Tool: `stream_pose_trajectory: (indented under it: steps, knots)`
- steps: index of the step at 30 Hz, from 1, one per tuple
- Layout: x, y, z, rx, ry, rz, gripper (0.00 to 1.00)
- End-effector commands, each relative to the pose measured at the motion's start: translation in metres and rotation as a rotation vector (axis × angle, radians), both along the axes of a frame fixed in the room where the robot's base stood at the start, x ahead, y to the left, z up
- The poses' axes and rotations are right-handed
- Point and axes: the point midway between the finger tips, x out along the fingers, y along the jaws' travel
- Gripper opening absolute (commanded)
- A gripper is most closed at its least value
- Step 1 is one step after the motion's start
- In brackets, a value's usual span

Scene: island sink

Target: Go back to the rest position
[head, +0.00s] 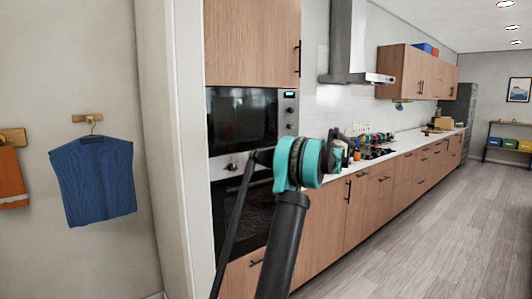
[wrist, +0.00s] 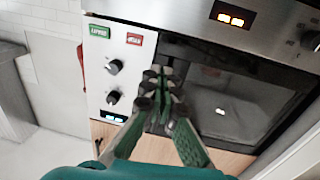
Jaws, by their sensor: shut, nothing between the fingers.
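In the wrist view my gripper (wrist: 165,80) has its green fingers together, with nothing between them. Its fingertips are in front of an oven front. The dark oven door (wrist: 228,100) is behind and to the right of the fingers. A pale control panel (wrist: 110,70) with two black knobs and a green and a red label is to the left. I cannot tell whether the fingertips touch the oven. In the head view my arm rises in front of the ovens; I cannot make out the gripper there.
In the head view an upper oven (head: 240,118) and a lower oven (head: 258,212) sit in a tall cabinet. A counter (head: 415,142) with several small items runs back to the right. A blue garment (head: 94,180) hangs on the left wall. The wooden floor (head: 440,235) at right is clear.

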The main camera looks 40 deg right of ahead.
Motion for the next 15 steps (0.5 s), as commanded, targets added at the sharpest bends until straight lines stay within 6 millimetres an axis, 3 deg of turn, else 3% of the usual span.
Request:
stream_pose_trajectory:
  steps: [8,11,15]
  knots:
    - [0.003,0.005,0.003,-0.005,-0.010,-0.006,0.00]
    - [0.017,0.024,0.014,-0.025,-0.050,-0.041,0.00]
    - [0.042,0.072,0.035,-0.061,-0.131,-0.156,0.00]
